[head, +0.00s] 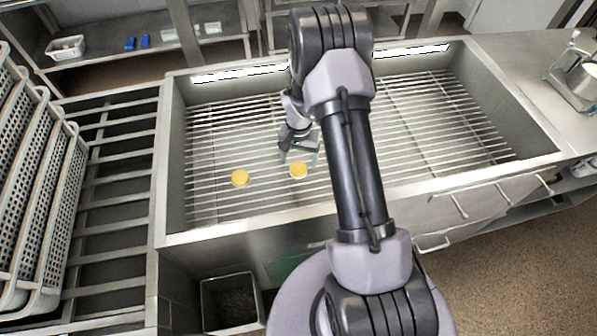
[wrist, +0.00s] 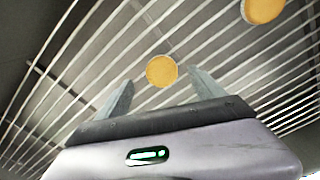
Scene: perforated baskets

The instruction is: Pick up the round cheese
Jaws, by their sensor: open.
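Two round yellow cheeses lie on the metal rack in the sink-like basin. In the head view, one cheese (head: 240,177) is at left and the other cheese (head: 298,170) is just below my gripper (head: 299,158). In the wrist view, one cheese (wrist: 162,71) appears just beyond and between the fingertips of my gripper (wrist: 160,82). The other cheese (wrist: 263,10) is at the top right, partly cut off by the frame. My gripper is open and empty. I cannot tell its exact height above the rack.
The steel basin's front rim (head: 250,226) and raised walls surround the slatted rack (head: 440,120). White perforated baskets (head: 45,200) stand at left by a slatted shelf. A counter with a metal appliance (head: 575,78) is at right. Much of the rack is clear.

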